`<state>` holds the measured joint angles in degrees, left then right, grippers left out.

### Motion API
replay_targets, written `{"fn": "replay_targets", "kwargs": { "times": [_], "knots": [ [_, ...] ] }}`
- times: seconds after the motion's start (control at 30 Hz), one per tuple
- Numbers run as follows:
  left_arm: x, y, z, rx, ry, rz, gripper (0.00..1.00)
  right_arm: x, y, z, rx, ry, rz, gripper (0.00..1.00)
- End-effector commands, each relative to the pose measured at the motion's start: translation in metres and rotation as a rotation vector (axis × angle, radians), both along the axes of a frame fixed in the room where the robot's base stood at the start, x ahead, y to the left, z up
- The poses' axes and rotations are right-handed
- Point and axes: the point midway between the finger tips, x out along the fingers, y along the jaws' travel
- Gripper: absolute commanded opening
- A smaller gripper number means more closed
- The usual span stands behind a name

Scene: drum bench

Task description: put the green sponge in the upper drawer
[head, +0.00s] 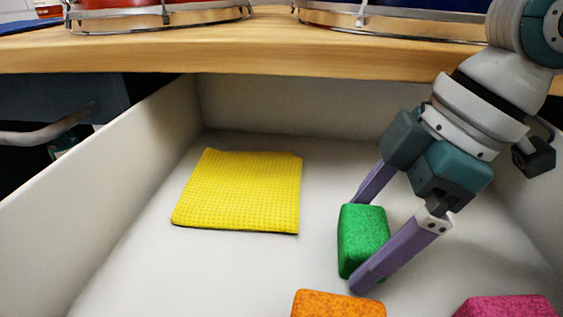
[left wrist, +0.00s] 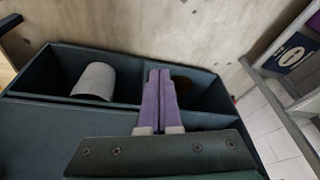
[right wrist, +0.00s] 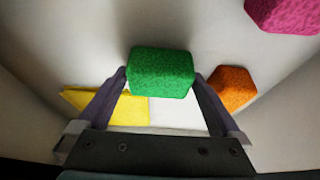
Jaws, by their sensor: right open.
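The green sponge (head: 365,240) is inside the open white drawer (head: 130,235), right of the drawer's middle. It also shows in the right wrist view (right wrist: 161,72). My right gripper (head: 356,246) reaches down into the drawer, open, with one purple finger on each side of the sponge. I cannot tell whether the fingers touch it or whether it rests fully on the drawer floor. My left gripper (left wrist: 159,72) shows only in the left wrist view, its two fingers together with nothing seen between them, above a dark divided box.
In the drawer lie a yellow cloth (head: 240,190), an orange block (head: 337,304) and a pink block (head: 506,307). The wooden bench top (head: 230,54) with drums overhangs the back. The dark box (left wrist: 50,75) holds a grey cup-like object (left wrist: 94,82).

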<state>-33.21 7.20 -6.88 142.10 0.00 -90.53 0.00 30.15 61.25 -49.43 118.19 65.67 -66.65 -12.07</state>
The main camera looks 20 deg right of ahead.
Motion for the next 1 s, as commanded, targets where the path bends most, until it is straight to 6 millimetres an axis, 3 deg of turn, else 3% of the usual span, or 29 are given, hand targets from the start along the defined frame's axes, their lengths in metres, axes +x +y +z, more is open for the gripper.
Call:
{"fn": "replay_targets", "kwargs": {
  "times": [0.53,0.7,1.0],
  "knots": [
    [0.000,-0.001,0.046,-0.003,0.000,0.002,0.00,-0.020,-0.034,0.099,-0.004,-0.002,-0.002,1.00],
    [0.000,-0.002,0.051,-0.008,0.000,0.005,0.00,-0.023,-0.039,0.112,-0.001,-0.002,-0.001,1.00],
    [0.000,-0.003,0.050,-0.011,0.001,0.007,0.00,-0.024,-0.039,0.113,0.000,-0.002,0.001,1.00]
  ]
}}
